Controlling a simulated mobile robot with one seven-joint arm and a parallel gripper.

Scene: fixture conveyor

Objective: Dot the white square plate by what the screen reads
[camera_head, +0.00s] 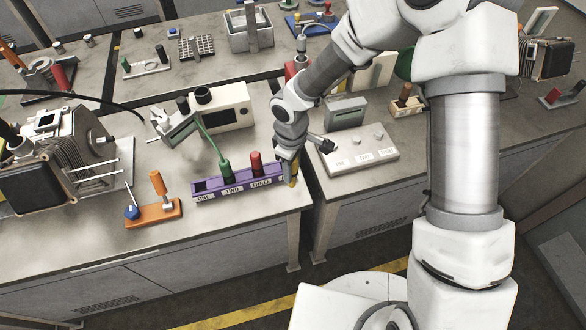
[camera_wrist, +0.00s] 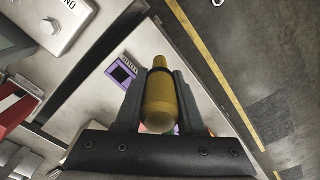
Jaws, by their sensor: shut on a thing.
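My gripper (camera_head: 290,170) is shut on a yellow marker (camera_head: 293,181) at the right end of the purple holder (camera_head: 240,186). In the wrist view the marker (camera_wrist: 161,96) lies between the fingers (camera_wrist: 160,100), beside an empty square slot of the holder (camera_wrist: 122,74). A green marker (camera_head: 227,171) and a red marker (camera_head: 256,162) stand in the holder; its leftmost slot looks empty. A grey box (camera_head: 345,112), perhaps the screen, stands on the right bench; I cannot read it. I cannot clearly pick out the white square plate.
A white labelled panel with knobs (camera_head: 358,152) lies right of the gripper, across a gap between benches. An orange stand (camera_head: 154,213) is left of the holder. A white device (camera_head: 222,106) stands behind it. My arm hides part of the right bench.

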